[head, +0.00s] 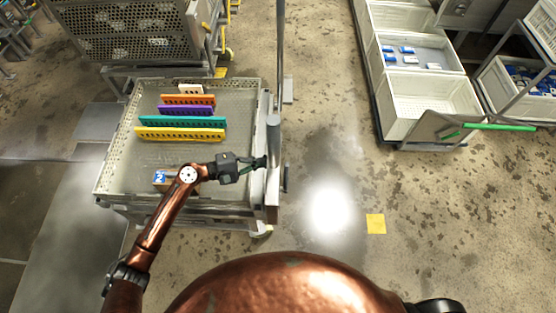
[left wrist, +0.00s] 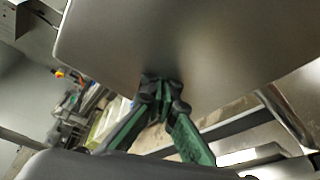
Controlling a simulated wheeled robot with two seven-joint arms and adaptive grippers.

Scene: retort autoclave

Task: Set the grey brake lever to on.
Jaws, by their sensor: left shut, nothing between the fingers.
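My left gripper (head: 261,162) reaches in from the left over the cart to the grey upright (head: 273,140) at its right end. It is shut and empty. In the left wrist view its green fingers (left wrist: 160,84) meet at the tips, close against a broad smooth grey surface (left wrist: 185,40); I cannot tell whether they touch. A small dark grey piece (head: 286,179), possibly the brake lever, sticks out beside the upright's right side. Its setting cannot be read. My right gripper is not in view.
A thin tall pole (head: 280,50) rises behind the upright. White crates (head: 425,98) stand at the upper right.

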